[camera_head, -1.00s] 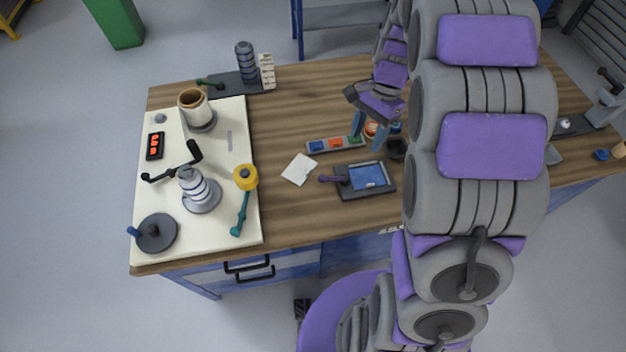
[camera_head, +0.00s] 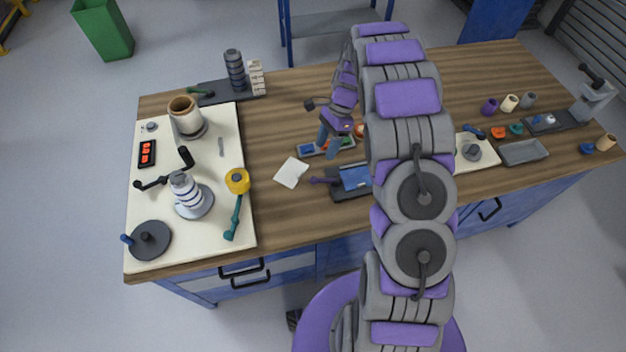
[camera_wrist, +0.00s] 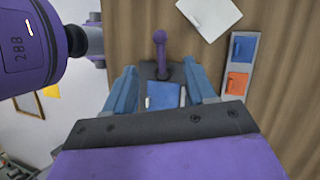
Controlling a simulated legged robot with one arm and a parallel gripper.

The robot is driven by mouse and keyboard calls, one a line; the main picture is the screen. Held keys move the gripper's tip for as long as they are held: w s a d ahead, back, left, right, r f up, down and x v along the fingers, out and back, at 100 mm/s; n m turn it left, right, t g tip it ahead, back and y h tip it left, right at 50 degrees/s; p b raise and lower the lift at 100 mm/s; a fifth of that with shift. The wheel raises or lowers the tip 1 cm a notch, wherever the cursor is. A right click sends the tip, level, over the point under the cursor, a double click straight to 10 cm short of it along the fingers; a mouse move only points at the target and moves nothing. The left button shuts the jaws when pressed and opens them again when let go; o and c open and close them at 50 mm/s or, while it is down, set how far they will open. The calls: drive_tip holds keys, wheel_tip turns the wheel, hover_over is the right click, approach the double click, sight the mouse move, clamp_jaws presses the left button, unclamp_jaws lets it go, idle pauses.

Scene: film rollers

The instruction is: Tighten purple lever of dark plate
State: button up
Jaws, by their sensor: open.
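The dark plate (camera_head: 342,193) lies flat near the front edge of the table, with a blue panel (camera_head: 356,178) on top. My arm hides its right part in the head view. The purple lever (camera_head: 324,180) sticks out from the plate's left side; in the wrist view the lever (camera_wrist: 160,48) extends away from the plate (camera_wrist: 150,71) at the top middle. My gripper (camera_head: 329,140) is above the table, behind the plate in the head view. In the wrist view its blue fingers (camera_wrist: 163,90) are apart with nothing held, and the plate and lever show beyond them.
A white paper (camera_head: 291,172) lies left of the plate. A strip with coloured pieces (camera_head: 310,149) lies behind it, close to my gripper. A white board (camera_head: 150,215) with rollers and a yellow-topped teal tool (camera_head: 236,200) fills the left end. Bare wood lies around the paper.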

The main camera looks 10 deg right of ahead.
sight(315, 177)
drive_tip(key=b+x, duration=0.2)
drive_tip(key=x, duration=1.1)
drive_tip(key=shift+a+f, duration=0.2)
drive_tip(key=shift+f, duration=0.15)
clamp_jaws()
